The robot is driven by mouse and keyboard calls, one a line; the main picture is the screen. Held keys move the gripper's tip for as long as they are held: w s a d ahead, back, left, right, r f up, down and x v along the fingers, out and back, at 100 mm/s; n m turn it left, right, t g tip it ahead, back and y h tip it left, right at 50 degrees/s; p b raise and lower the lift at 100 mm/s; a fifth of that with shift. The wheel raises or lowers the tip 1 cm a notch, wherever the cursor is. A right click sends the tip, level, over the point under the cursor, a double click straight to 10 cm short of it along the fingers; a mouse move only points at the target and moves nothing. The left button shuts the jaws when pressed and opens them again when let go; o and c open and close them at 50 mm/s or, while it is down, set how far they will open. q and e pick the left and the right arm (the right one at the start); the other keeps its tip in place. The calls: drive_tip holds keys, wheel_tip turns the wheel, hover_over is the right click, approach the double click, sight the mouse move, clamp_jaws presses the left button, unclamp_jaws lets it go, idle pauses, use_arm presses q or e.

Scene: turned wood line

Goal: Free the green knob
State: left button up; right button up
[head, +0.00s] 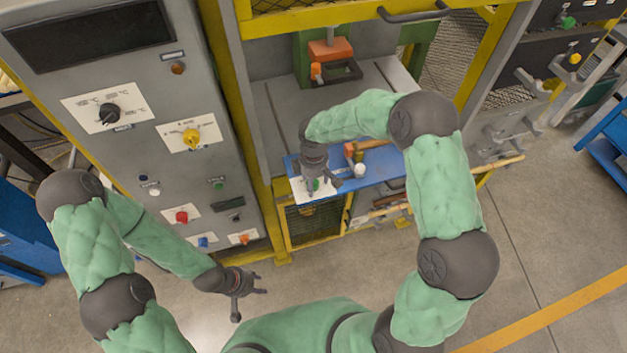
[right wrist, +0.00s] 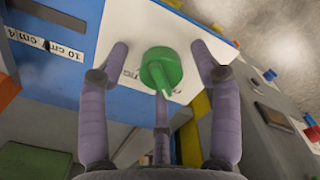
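The green knob (right wrist: 161,70) is on a white labelled plate (right wrist: 143,28), with part of the lettering hidden. In the right wrist view it lies between the spread fingers of my right gripper (right wrist: 162,72), with gaps at the left and right fingers. The third finger overlaps its lower side in the picture, and I cannot tell whether it touches. In the head view my right gripper (head: 318,180) is over the white plate (head: 304,190) at the blue bench's front left corner and mostly hides the knob. My left gripper (head: 243,291) is open and empty, low in front of the grey panel.
The grey control panel (head: 150,75) stands to the left, with a black dial (head: 110,113), yellow knob (head: 191,137) and red knob (head: 181,216). A yellow post (head: 240,120) stands close left of my right gripper. A white round piece (head: 359,170) is on the blue bench (head: 382,166).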

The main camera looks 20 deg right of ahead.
drive_tip(key=shift+r, duration=0.15)
drive_tip(key=shift+w+r, duration=0.1)
drive_tip(key=shift+r, duration=0.15)
wheel_tip(320, 180, up, 11)
drive_tip(key=shift+r, duration=0.15)
idle(0.6)
